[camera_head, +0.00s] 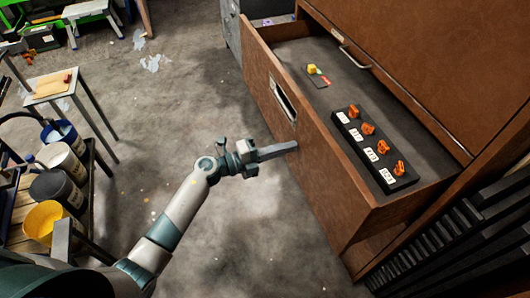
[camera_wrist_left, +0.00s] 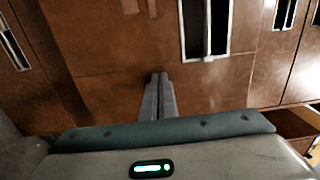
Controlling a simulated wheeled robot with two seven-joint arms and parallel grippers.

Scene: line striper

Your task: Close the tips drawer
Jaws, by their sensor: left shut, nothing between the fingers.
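The tips drawer (camera_head: 322,170) is a brown drawer pulled well out of the brown cabinet (camera_head: 420,60). Inside it lies a black strip holder (camera_head: 352,143) with several orange tips (camera_head: 367,128) and white labels. My left gripper (camera_head: 294,147) is shut and empty, its fingertips at the drawer's outer front face, below and to the right of the recessed handle (camera_head: 284,98) in the head view. In the left wrist view the closed fingers (camera_wrist_left: 158,80) point at the brown front, left of the handle frame (camera_wrist_left: 206,30). Whether they press on it I cannot tell. My right gripper is not in view.
A small yellow piece (camera_head: 312,69) lies on a card at the drawer's far end. A black slatted rack (camera_head: 440,245) stands at lower right. A bench with paint buckets (camera_head: 62,160) and a small table (camera_head: 50,88) stand at left.

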